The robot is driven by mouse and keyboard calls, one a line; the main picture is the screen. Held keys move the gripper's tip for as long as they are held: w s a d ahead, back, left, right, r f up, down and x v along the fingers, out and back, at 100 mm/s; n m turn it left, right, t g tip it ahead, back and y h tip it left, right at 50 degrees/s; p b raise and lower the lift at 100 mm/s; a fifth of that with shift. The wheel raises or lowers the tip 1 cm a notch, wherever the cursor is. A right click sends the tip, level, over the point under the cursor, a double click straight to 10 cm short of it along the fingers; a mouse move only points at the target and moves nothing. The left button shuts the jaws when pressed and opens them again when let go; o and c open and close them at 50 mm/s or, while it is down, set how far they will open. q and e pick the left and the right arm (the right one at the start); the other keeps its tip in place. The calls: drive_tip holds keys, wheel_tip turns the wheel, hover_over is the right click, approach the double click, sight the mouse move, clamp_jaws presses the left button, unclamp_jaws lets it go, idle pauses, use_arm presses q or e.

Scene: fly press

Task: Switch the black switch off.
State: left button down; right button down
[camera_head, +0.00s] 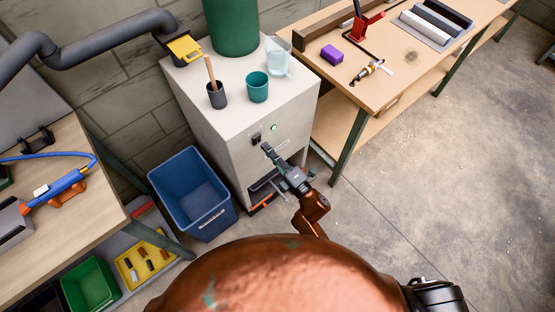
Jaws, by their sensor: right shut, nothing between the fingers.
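The black switch (256,139) is a small dark rocker on the front face of the pale grey cabinet (210,115). A small lit green lamp (274,127) sits to its right on the same face. My right gripper (267,149) is shut and empty, with its fingertips just below and to the right of the switch. I cannot tell whether the tips touch the cabinet face. The switch's exact tilt is too small to read. My left gripper is out of view.
On the cabinet top stand a dark cup with a wooden handle (217,96), a teal cup (257,87), a clear jug (279,57) and a green cylinder (231,25). A blue bin (180,183) stands left of the cabinet. Workbenches flank both sides; the floor at right is clear.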

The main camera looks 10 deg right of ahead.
sight(258, 138)
drive_tip(key=shift+x, duration=1.25)
drive_tip(key=shift+w+a+r, duration=0.25)
drive_tip(key=shift+w+r, duration=0.05)
drive_tip(key=shift+w, duration=0.1)
drive_tip(key=shift+s+f, duration=0.1)
drive_tip(key=shift+s+d, duration=0.2)
drive_tip(key=shift+d, duration=0.05)
drive_tip(key=r+p+v, duration=0.3)
drive_tip(key=v, duration=1)
drive_tip(key=shift+s, duration=0.2)
drive_tip(key=shift+d+r, duration=0.1)
